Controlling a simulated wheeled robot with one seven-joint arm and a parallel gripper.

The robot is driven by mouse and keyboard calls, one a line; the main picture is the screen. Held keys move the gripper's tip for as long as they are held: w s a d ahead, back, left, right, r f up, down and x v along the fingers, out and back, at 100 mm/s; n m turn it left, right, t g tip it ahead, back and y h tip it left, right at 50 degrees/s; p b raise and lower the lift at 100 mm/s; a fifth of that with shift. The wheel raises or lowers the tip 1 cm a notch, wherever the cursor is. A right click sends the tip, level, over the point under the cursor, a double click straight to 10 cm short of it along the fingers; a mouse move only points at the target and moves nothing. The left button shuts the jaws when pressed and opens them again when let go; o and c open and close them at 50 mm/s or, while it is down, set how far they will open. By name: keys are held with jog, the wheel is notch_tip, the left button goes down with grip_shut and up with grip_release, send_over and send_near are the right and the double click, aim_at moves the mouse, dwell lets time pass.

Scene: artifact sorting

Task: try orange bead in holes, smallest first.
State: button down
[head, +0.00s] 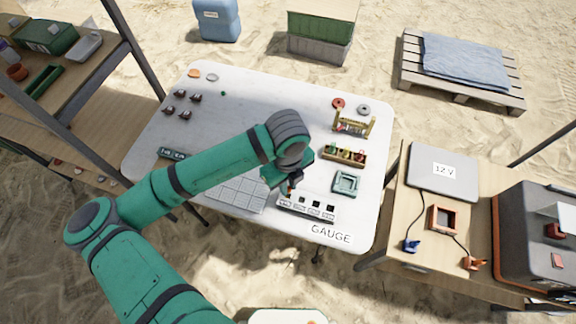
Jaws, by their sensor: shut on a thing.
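The gauge (308,214) is a pale block with several dark square holes, near the front edge of the white table, above the printed word GAUGE. My gripper (289,188) points down at the gauge's left end, by its leftmost hole. It is shut on the orange bead (290,191), of which only a small orange speck shows. The fingers and the arm hide most of the bead. I cannot tell whether the bead touches the gauge or is in a hole.
A grey gridded tray (237,194) lies left of the gauge. A pale green square tray (346,182), a wooden rack with coloured pieces (345,154) and a brass stand (354,124) are on the right. Small dark pieces (182,94) sit at the back left. The table's back middle is clear.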

jog(key=shift+w+f, duration=0.2)
jog(key=shift+w, duration=0.05)
jog(key=shift+f, duration=2.1)
jog(key=shift+f, duration=0.2)
dwell(0.6)
jog(key=c, duration=1.2)
grip_release()
jog(key=shift+r, duration=0.1)
jog(key=shift+r, duration=2.95)
jog(key=shift+a+f, duration=0.1)
